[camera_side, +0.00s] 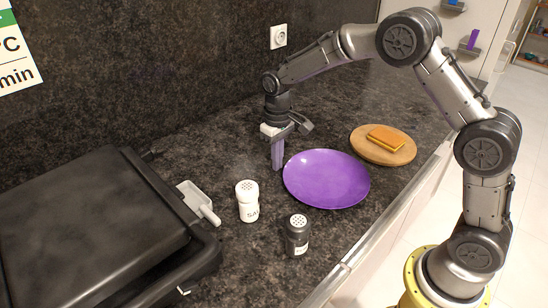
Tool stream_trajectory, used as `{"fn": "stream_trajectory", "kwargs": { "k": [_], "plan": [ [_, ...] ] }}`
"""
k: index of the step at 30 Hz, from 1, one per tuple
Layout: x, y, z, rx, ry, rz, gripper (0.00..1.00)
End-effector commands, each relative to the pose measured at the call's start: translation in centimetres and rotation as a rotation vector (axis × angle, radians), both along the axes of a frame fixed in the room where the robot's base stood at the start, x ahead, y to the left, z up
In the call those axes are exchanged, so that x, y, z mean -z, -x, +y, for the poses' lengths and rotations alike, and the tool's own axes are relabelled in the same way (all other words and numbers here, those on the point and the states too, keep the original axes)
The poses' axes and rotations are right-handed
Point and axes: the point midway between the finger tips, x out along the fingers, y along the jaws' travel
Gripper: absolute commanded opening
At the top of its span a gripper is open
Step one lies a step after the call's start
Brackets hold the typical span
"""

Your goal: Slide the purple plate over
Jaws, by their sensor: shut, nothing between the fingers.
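The purple plate (327,180) lies flat on the dark counter, in the middle of the side view. It is empty. My gripper (277,166) points straight down at the plate's left rim, its fingers shut with nothing between them. The fingertips are low, near the counter surface, just left of the plate. I cannot tell whether they touch the rim.
A white salt shaker (247,201) and a dark shaker (297,235) stand in front of the plate. A round wooden board (371,152) with an orange-brown slice (387,138) lies behind right. A dark grill (95,225) with a pale tray (198,201) fills the left. The counter's front edge runs at right.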

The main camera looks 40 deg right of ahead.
Motion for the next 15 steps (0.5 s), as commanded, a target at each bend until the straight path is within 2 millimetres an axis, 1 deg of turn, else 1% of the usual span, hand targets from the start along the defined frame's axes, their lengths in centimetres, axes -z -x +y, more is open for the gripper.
{"fn": "stream_trajectory", "kwargs": {
  "k": [4, 6, 9, 15],
  "plan": [
    [0.1, -2.7, 0.0, 0.000, 0.000, -0.002, 0.00],
    [-2.0, -2.6, 0.0, 0.000, 0.000, -0.008, 0.00],
    [-4.2, -2.6, 0.0, 0.000, 0.000, -0.007, 0.00],
    [-7.9, -2.5, 0.0, 0.000, 0.000, -0.005, 0.00]
  ]
}}
